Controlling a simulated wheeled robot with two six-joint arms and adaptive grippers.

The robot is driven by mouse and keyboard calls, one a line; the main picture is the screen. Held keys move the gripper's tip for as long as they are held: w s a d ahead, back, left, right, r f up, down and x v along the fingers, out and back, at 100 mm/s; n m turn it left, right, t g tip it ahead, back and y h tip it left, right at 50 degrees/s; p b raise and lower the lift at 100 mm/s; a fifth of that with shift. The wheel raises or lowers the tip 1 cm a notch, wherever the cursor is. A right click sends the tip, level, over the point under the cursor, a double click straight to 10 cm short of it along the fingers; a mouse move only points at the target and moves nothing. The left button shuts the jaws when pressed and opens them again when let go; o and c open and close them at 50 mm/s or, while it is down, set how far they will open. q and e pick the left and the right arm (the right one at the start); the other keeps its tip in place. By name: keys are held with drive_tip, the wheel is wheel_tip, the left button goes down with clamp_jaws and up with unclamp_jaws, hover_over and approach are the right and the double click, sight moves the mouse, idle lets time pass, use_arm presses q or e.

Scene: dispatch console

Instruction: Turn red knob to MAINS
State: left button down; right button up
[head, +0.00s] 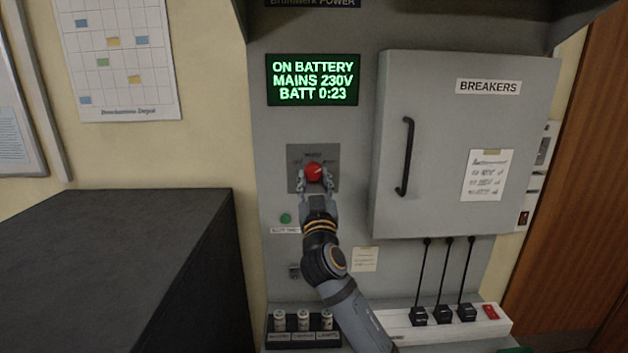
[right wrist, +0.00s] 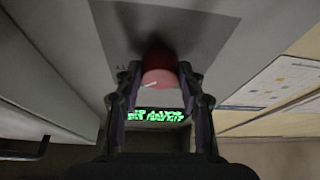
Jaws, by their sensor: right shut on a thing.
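The red knob (head: 314,172) sits on a dark grey square plate (head: 296,185) on the console's front panel. Its white pointer mark slants up and to the right in the head view. The plate's lettering is too small to read. My right gripper (head: 315,183) is shut on the knob, one finger on each side. In the right wrist view the knob (right wrist: 159,78) is between the fingers of the right gripper (right wrist: 158,80). The green display (head: 313,80) reads "ON BATTERY, MAINS 230V, BATT 0:23". My left gripper is not in view.
The closed breakers cabinet (head: 440,140) with a black handle (head: 405,157) sticks out right of the knob. A green button (head: 285,218) is below left. A power strip (head: 405,327) with black plugs is lower right. A black box (head: 130,260) stands at left.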

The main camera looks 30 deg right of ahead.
drive_tip(key=n+y, duration=0.1)
drive_tip(key=n, duration=0.2)
drive_tip(key=shift+d+r+n+t+y+p, duration=0.15)
drive_tip(key=shift+n+t+y+p, duration=0.15)
drive_tip(key=shift+n+y+p, duration=0.1)
drive_tip(key=n+y, duration=0.1)
drive_tip(key=n, duration=0.1)
drive_tip(key=n+y+p, duration=0.1)
drive_tip(key=shift+s+d+r+n, duration=0.1)
drive_tip(key=shift+s+r+n, duration=0.05)
drive_tip(key=shift+n, duration=0.25)
drive_tip(key=n+y+p, duration=0.2)
drive_tip(key=n, duration=0.2)
drive_tip(key=shift+d+r+p, duration=0.1)
drive_tip(key=shift+p, duration=0.3)
drive_tip(key=shift+s+n+y+p, duration=0.1)
drive_tip(key=shift+n+y+p, duration=0.3)
drive_tip(key=shift+n+p, duration=0.75)
drive_tip(key=shift+n, duration=0.35)
drive_tip(key=o, duration=1.2)
drive_tip(key=shift+c, duration=0.2)
